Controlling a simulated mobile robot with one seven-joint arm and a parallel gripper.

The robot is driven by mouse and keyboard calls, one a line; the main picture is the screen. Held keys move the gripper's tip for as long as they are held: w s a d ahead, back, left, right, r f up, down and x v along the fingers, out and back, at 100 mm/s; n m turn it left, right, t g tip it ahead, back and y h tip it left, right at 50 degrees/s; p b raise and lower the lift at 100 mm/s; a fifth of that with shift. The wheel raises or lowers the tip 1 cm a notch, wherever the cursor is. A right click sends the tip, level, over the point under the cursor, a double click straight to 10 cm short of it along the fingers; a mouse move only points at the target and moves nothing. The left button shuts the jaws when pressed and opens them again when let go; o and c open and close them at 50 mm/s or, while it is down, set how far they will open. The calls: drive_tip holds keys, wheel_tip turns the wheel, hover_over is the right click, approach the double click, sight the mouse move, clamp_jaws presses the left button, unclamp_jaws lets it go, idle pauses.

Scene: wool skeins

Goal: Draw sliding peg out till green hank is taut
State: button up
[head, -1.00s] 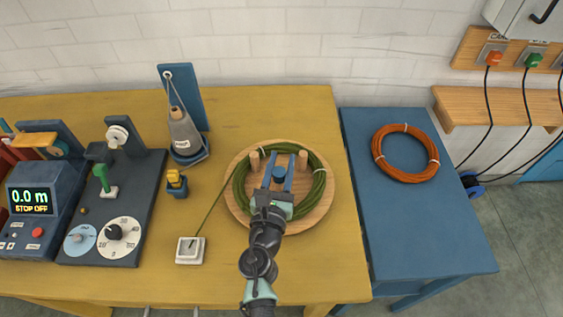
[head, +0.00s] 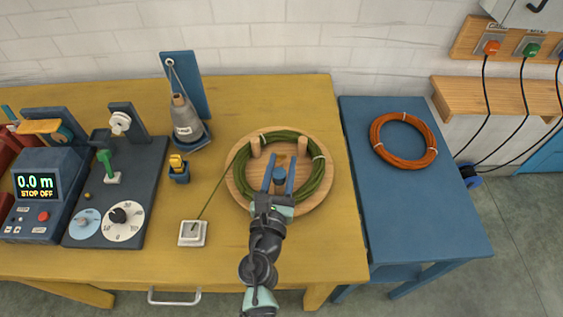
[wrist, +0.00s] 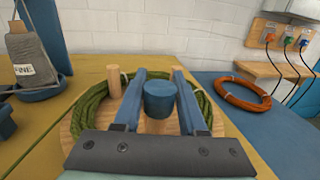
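The green hank (head: 319,172) lies as a rounded loop on a round wooden board (head: 238,195). Two upright wooden pegs (head: 255,148) (head: 301,147) stand inside its far side. Its sides bow outward; its near part is hidden by my arm. It shows also in the wrist view (wrist: 93,102). A round blue knob (head: 279,180), apparently on the sliding peg, is on the near side of the two pegs. My gripper (head: 280,157) has its blue fingers on either side of this knob (wrist: 160,98), tips reaching past it. I see no clear closing on it.
A green strand runs from the hank to a white block (head: 192,233) at the left. A yellow-topped blue holder (head: 179,171) and a grey cone (head: 186,122) stand left of the board. An orange hank (head: 403,140) lies on the blue side table (head: 420,215).

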drive_tip(key=o, duration=0.3)
drive_tip(key=shift+s+a+b, duration=0.15)
drive_tip(key=shift+s+a, duration=0.25)
drive_tip(key=shift+s, duration=1.7)
drive_tip(key=shift+s+a+b, duration=0.15)
drive_tip(key=shift+s+a, duration=0.3)
drive_tip(key=shift+s, duration=1.65)
drive_tip(key=shift+s+a+b, duration=0.15)
drive_tip(key=shift+s+a, duration=0.25)
drive_tip(key=shift+s, duration=1.7)
